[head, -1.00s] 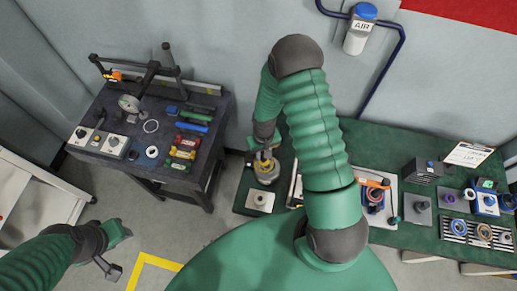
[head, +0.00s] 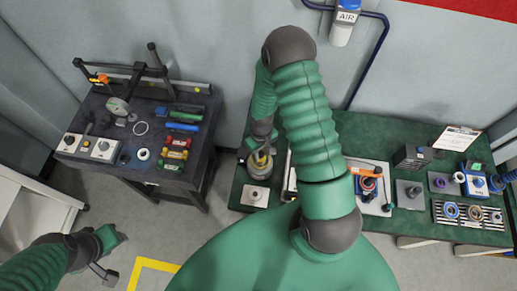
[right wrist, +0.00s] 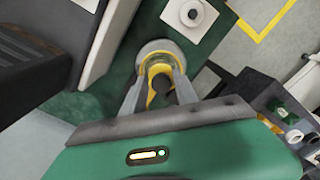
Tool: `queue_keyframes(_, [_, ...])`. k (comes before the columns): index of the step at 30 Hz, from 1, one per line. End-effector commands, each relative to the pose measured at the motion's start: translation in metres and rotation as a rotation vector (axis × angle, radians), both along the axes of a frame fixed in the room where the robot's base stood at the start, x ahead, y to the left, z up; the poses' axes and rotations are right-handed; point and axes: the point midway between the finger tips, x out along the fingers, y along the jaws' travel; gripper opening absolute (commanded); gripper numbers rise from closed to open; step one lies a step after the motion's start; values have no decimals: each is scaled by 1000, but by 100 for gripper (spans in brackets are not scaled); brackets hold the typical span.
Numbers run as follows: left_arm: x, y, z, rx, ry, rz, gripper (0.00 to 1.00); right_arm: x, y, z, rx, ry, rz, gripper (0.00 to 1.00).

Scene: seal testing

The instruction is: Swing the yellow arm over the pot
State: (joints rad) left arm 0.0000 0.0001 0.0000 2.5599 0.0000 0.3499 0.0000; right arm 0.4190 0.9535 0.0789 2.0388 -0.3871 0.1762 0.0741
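The pot (head: 259,168) is a small round metal vessel on the left end of the green bench, below my right gripper. In the right wrist view its pale round rim (right wrist: 158,46) shows just beyond the fingertips. The yellow arm (right wrist: 153,70) is a curved yellow piece with a dark round knob, lying between the two fingers. My right gripper (right wrist: 160,80) has its fingers spread on either side of it, with gaps visible. In the head view my right gripper (head: 261,148) is small and partly hidden. My left gripper (head: 112,237) is over the floor; its fingers are unclear.
A grey plate with a round fitting (head: 256,195) sits in front of the pot. The green bench (head: 405,225) holds several fixtures at right, including an orange-handled device (head: 370,180). A dark tool table (head: 200,178) stands at left, across a floor gap.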

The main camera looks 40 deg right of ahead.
Motion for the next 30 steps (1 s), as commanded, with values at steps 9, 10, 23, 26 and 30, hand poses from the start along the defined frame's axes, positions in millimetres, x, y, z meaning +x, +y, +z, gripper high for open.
queue_keyframes(9, [0, 0, 0, 0, 0, 0, 36, 7, -1, 0, -2, -9, 1, 48])
queue_keyframes(10, [0, 0, 0, 0, 0, 0, 36, 7, -1, 1, -2, -10, 1, 48])
queue_keyframes(23, [0, 0, -16, 0, 0, 0, 36, 7, -3, 86, -5, -20, -1, 48])
queue_keyframes(26, [0, 0, -19, 0, 0, 0, 36, 6, -3, 115, -5, -19, -1, 48])
queue_keyframes(30, [0, 0, -21, 0, 0, 0, 36, 6, -3, 148, -4, -15, -1, 48])
